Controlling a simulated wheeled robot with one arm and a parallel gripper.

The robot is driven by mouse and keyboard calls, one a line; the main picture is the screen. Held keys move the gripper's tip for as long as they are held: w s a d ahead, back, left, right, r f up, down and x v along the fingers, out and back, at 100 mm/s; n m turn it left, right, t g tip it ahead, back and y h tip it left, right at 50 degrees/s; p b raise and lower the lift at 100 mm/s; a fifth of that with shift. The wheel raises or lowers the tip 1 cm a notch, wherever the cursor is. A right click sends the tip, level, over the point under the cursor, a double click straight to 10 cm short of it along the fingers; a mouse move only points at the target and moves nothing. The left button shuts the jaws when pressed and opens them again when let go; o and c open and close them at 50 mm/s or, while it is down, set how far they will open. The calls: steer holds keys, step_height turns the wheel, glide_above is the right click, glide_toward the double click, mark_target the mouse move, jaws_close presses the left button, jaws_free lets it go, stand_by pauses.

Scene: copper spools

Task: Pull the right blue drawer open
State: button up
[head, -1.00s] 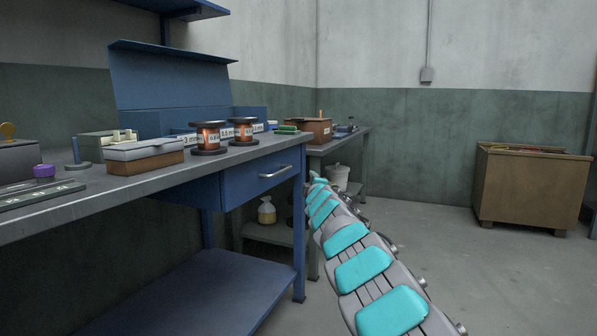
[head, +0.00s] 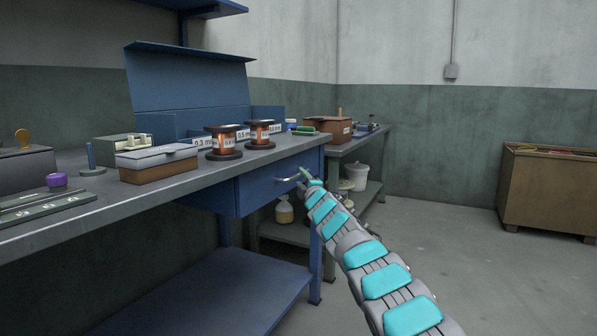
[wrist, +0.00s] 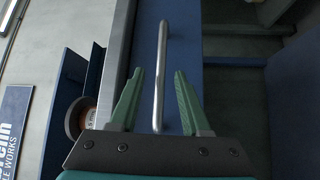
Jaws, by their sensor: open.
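The right blue drawer (head: 256,190) is under the right end of the workbench and looks shut. Its silver bar handle (head: 288,179) is on the front face. In the wrist view the drawer front (wrist: 185,30) fills the middle, and the handle (wrist: 161,75) runs lengthwise between my fingers. My gripper (wrist: 157,85) is open, with one green finger on each side of the handle's near part. I see a gap on both sides. In the head view my gripper (head: 306,176) is small, at the handle's right end, and partly hidden by my arm.
On the workbench (head: 100,205) stand two copper spools (head: 223,142) (head: 260,134), a lidded brown box (head: 157,163) and a purple-capped item (head: 57,181). A wooden crate (head: 548,190) stands at the far right. The floor right of the bench is open.

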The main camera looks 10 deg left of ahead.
mark_target(298, 175)
steer(key=p+x, duration=0.2)
steer(key=p, duration=0.1)
steer(key=shift+w+a+r, duration=0.25)
steer(key=shift+w+r, duration=0.05)
steer(key=shift+r, duration=0.05)
steer(key=shift+w+a+f+p, duration=0.15)
steer(key=shift+w+f+p, duration=0.15)
steer(key=shift+w+p, duration=0.4)
steer(key=shift+c, duration=0.3)
jaws_close()
steer(key=shift+f, duration=0.1)
stand_by(0.4)
